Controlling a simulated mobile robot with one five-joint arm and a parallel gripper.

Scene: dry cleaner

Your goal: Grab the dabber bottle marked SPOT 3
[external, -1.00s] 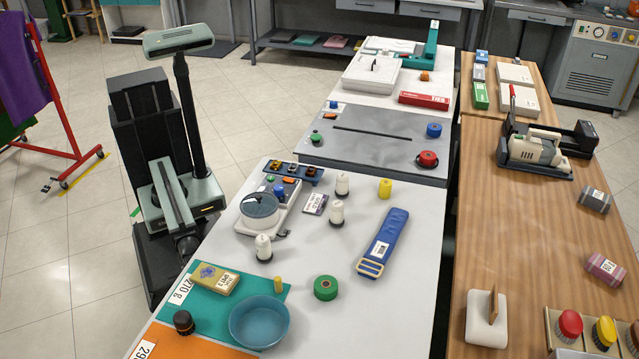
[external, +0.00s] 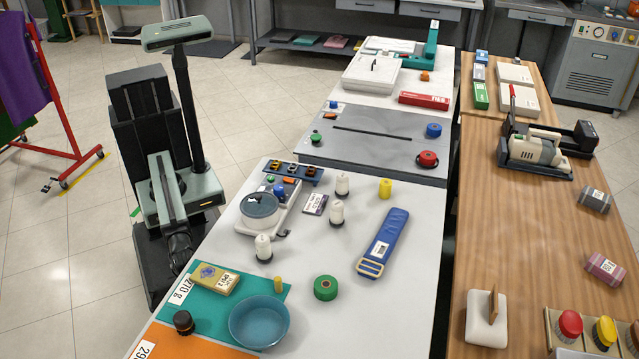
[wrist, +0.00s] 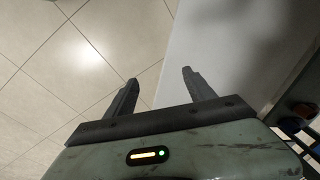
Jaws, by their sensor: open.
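Three white dabber bottles stand upright on the white table: a far one (external: 342,184), a middle one (external: 336,213) and a near-left one (external: 263,247). Their markings are too small to read, so I cannot tell which is SPOT 3. My gripper (wrist: 160,76) is open and empty in the wrist view, with floor and the plain pale table surface beyond its fingers. In the external view my arm end is low at the table's left edge, left of the bottles, and its fingers are not clear. No bottle shows in the wrist view.
A scale-like device with a round grey pan (external: 259,205) stands between my arm and the farther bottles. A yellow-tan labelled block (external: 214,279) and a teal bowl (external: 259,322) are on the near mats. A blue strap (external: 384,243) and green roll (external: 325,288) lie to the right.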

